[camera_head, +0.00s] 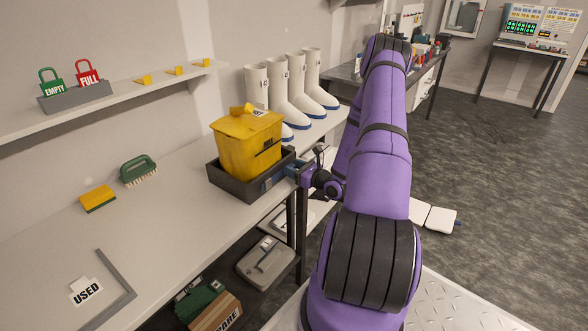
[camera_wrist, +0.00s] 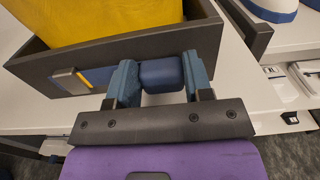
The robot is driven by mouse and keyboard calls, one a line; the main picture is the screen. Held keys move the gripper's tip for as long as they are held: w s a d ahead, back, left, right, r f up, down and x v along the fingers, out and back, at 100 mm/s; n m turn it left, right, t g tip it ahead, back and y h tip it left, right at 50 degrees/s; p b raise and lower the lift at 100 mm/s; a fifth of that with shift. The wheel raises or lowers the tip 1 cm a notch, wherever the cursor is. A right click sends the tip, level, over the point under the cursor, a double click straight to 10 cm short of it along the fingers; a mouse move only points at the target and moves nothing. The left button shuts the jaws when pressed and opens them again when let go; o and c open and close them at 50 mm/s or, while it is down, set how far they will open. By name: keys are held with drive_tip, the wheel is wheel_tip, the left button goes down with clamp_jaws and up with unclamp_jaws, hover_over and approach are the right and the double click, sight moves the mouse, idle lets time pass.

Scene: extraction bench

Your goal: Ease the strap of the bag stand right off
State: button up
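The bag stand is a dark grey open box (camera_head: 227,182) on the bench, with a yellow lidded bag or container (camera_head: 247,145) in it. In the wrist view the stand's front wall (camera_wrist: 30,70) carries a blue strap (camera_wrist: 98,76) with a yellow mark and a pale metal piece at the left. A dark blue block (camera_wrist: 161,75), seemingly the strap's grip, stands out from this wall. My gripper (camera_wrist: 160,80) has one finger on each side of the block, seemingly touching it. In the head view my gripper (camera_head: 292,172) is at the stand's right side; its fingertips are small there.
White boots (camera_head: 283,95) stand behind the stand. A green brush (camera_head: 138,171) and yellow sponge (camera_head: 98,199) lie left on the bench. A grey corner edging (camera_head: 122,275) and USED label (camera_head: 86,291) are nearer. A lower shelf holds a scale (camera_head: 266,262).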

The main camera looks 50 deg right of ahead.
sight(281, 168)
drive_tip(key=shift+c, duration=1.4)
drive_tip(key=shift+s+a, duration=0.15)
drive_tip(key=shift+a, duration=1.4)
drive_tip(key=o, duration=1.3)
drive_tip(key=s, duration=0.7)
drive_tip(key=s+d, duration=0.1)
drive_tip(key=s, duration=0.2)
drive_tip(key=shift+s, duration=0.4)
